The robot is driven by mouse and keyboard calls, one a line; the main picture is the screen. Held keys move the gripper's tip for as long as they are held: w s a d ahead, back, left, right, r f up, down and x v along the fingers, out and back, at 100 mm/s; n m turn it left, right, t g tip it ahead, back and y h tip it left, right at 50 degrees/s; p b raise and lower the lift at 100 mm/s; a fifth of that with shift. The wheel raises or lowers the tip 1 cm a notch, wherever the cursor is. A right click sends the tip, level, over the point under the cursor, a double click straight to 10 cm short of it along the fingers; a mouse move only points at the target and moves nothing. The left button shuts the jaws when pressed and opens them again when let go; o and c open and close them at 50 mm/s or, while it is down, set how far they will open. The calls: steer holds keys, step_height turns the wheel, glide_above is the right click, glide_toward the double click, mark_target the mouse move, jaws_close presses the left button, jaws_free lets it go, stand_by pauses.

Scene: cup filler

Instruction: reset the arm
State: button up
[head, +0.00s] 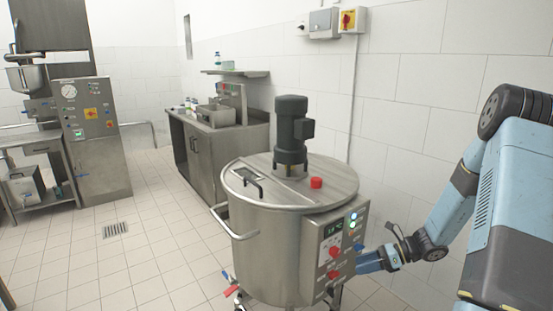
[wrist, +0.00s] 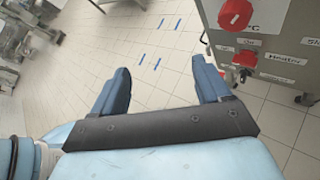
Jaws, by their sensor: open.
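My gripper (wrist: 160,88) is open and empty in the wrist view, its two blue fingers spread apart over the tiled floor. In the head view my gripper (head: 365,262) is at the lower right, close to the right side of the tank's control box (head: 335,250). My arm reaches down to it from the right edge. In the wrist view the control box (wrist: 280,50) is at the upper right, beyond the right finger, with red knobs. The contact between gripper and box cannot be judged.
A steel tank (head: 270,240) with a dark motor (head: 291,135) on its lid stands in the middle. A steel counter (head: 215,150) stands behind it by the wall. A machine with a gauge (head: 95,140) is at the left. The tiled floor at left is mostly clear around a drain (head: 115,230).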

steer(key=s+a+r+n+g+h, duration=0.1)
steer(key=s+a+r+n+h, duration=0.15)
steer(key=s+r+n, duration=0.35)
steer(key=s+a+r+n+h, duration=0.1)
steer(key=r+n+h, duration=0.25)
steer(key=r, duration=0.55)
steer(key=s+a+r+n+g+h, duration=0.1)
steer(key=s+a+r+n+h, duration=0.1)
steer(key=s+r+n, duration=0.4)
steer(key=s+d+r+n+t+h, duration=0.1)
steer(key=s+r+n+t+h, duration=0.4)
steer(key=s+r+n, duration=0.3)
steer(key=s+r+t, duration=0.1)
steer(key=s+r, duration=0.3)
steer(key=r, duration=0.2)
steer(key=shift+s+n, duration=0.2)
steer(key=shift+n, duration=0.15)
stand_by(0.6)
